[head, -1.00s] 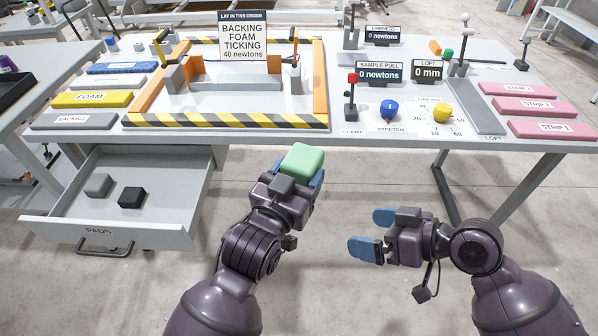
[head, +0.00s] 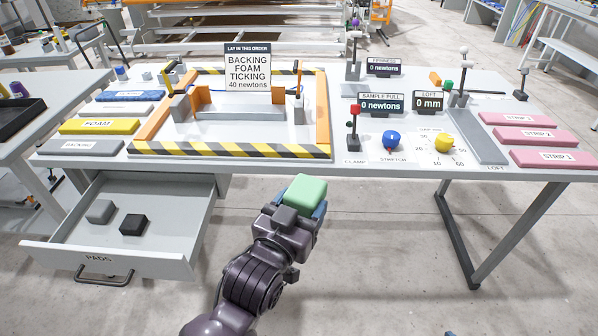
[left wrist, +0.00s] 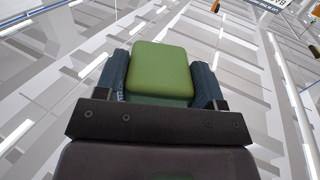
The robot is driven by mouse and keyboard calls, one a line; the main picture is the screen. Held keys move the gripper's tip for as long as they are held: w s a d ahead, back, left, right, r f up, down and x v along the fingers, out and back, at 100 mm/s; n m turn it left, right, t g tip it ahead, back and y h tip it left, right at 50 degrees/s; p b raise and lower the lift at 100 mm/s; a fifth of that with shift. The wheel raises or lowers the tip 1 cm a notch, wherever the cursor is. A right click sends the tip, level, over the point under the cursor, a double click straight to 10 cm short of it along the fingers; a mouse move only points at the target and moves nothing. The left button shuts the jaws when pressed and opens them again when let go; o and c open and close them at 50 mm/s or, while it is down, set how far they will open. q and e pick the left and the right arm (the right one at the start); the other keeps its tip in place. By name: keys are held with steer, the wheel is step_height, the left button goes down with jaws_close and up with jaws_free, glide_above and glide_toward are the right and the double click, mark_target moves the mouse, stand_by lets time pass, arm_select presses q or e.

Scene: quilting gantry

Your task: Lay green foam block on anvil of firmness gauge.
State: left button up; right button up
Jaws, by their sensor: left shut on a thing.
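The green foam block (head: 306,191) is between the fingers of my left gripper (head: 303,205), which is shut on it. They are in front of the table's front edge, over open floor. The left wrist view shows the block (left wrist: 162,70) between the two blue fingers. The firmness gauge (head: 354,50) is a post stand at the back of the table, beside a sign reading 0 newtons. Its grey base (head: 352,72) looks bare; the anvil is too small to make out clearly.
An open pads drawer (head: 130,225) holds a grey pad and a black pad. A striped frame (head: 230,149) fills the table's left middle. The red-knobbed clamp (head: 353,125), dials and display signs stand between the front edge and the gauge. Pink strips (head: 542,157) lie right.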

arm_select(q)
steer(key=shift+a+r, duration=0.1)
steer(key=shift+r, duration=0.15)
steer(key=a+f+n+t+y, duration=0.2)
steer(key=a+n+y, duration=0.3)
steer(key=a, duration=1.8)
steer(key=s+f+y, duration=0.1)
steer(key=y, duration=0.2)
steer(key=shift+f+n, duration=0.15)
steer(key=shift+n, duration=0.15)
steer(key=shift+d, duration=0.15)
